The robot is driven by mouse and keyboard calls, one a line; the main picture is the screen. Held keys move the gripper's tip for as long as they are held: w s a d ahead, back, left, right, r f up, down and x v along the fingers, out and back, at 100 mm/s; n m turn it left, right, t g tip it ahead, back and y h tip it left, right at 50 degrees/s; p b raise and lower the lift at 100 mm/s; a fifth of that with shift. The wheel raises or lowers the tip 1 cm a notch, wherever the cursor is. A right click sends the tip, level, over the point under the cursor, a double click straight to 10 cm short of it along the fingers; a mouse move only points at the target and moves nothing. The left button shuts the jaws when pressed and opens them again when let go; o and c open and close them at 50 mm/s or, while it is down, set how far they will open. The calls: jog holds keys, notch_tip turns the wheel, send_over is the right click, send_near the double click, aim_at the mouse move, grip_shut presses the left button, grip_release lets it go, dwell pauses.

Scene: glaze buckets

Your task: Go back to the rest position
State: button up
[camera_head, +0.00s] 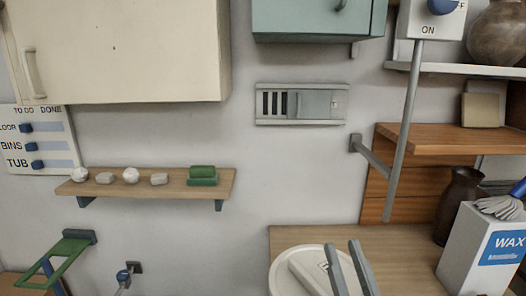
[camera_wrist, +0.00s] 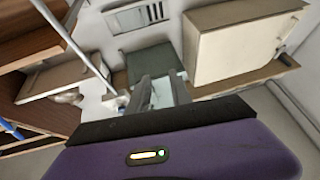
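My gripper (camera_head: 349,256) shows at the bottom right of the middle in the head view, as two grey fingers with a gap between them. It is in front of a wooden counter and a round pale lid or bucket top (camera_head: 283,270). In the wrist view my gripper (camera_wrist: 160,88) points at the wall with its fingers apart, and I see nothing between them. A teal cabinet (camera_wrist: 152,62) lies beyond the fingertips.
A shelf (camera_head: 130,190) with small stones and a green block is left. A grey rod (camera_head: 405,130) hangs from a switch box. A wax box (camera_head: 480,250) and dark vase (camera_head: 459,205) stand right. A green-handled bracket (camera_head: 60,255) sticks out lower left. The middle wall is clear below the vent panel (camera_head: 302,104).

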jog(key=s+d+f+g+h, duration=0.1)
jog(key=s+d+f+g, duration=0.1)
jog(key=s+f, duration=0.6)
jog(key=s+d+f+m+g+h+b, duration=0.1)
jog(key=s+d+f+g, duration=0.2)
jog(key=s+f, duration=0.5)
jog(key=s+d+f+m+g+h, duration=0.1)
jog(key=s+f, duration=0.7)
jog(key=s, duration=0.8)
jog(key=d+g, duration=0.1)
jog(key=g, duration=0.1)
jog(key=shift+s+d+g+b, duration=0.15)
jog(key=shift+s+g+b, duration=0.15)
jog(key=shift+s+b, duration=0.1)
